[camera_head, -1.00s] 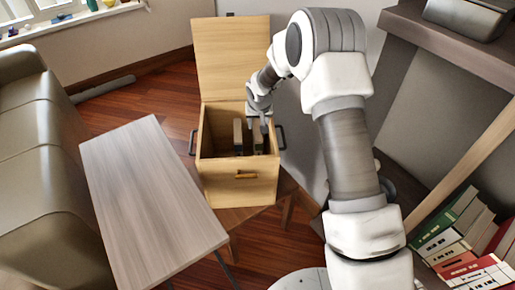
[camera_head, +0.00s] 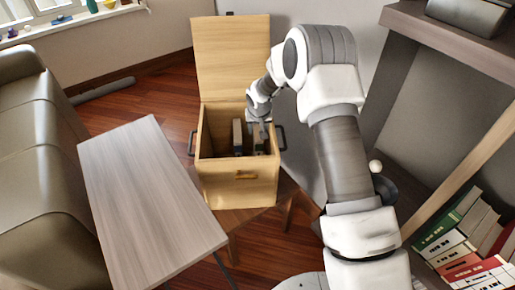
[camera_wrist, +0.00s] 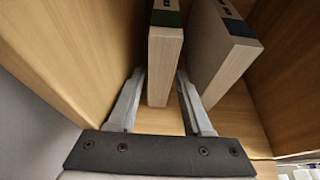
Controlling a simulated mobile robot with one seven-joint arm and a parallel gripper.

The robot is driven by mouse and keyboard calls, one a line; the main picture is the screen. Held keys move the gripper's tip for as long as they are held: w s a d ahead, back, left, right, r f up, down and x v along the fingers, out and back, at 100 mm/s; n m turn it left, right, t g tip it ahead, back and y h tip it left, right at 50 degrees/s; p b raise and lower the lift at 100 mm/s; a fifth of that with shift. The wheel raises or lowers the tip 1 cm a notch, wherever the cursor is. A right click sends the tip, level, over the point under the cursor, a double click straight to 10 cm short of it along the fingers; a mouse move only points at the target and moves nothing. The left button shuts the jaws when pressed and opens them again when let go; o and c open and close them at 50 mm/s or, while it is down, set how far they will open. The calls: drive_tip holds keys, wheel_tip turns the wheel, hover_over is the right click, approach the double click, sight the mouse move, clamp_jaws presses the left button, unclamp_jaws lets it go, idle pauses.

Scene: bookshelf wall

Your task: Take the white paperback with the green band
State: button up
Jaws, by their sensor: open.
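The white paperback with the green band (camera_wrist: 165,45) stands upright in a wooden chest. In the wrist view it is pale, with a green strip at its far end. My gripper (camera_wrist: 160,78) is open, with one finger on each side of this book. I cannot tell whether either finger touches it. A second pale book (camera_wrist: 224,52) with a dark blue band stands to the right, beyond the right finger. In the head view my gripper (camera_head: 261,131) reaches into the right part of the chest and partly hides the book there.
The wooden chest (camera_head: 236,186) has its lid (camera_head: 232,60) open at the back; its walls are close around the books. A grey-brown table (camera_head: 150,195) stands to the left, beside a sofa (camera_head: 35,150). A shelf with several books (camera_head: 450,222) is at the right.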

idle(0.3)
clamp_jaws()
idle(1.3)
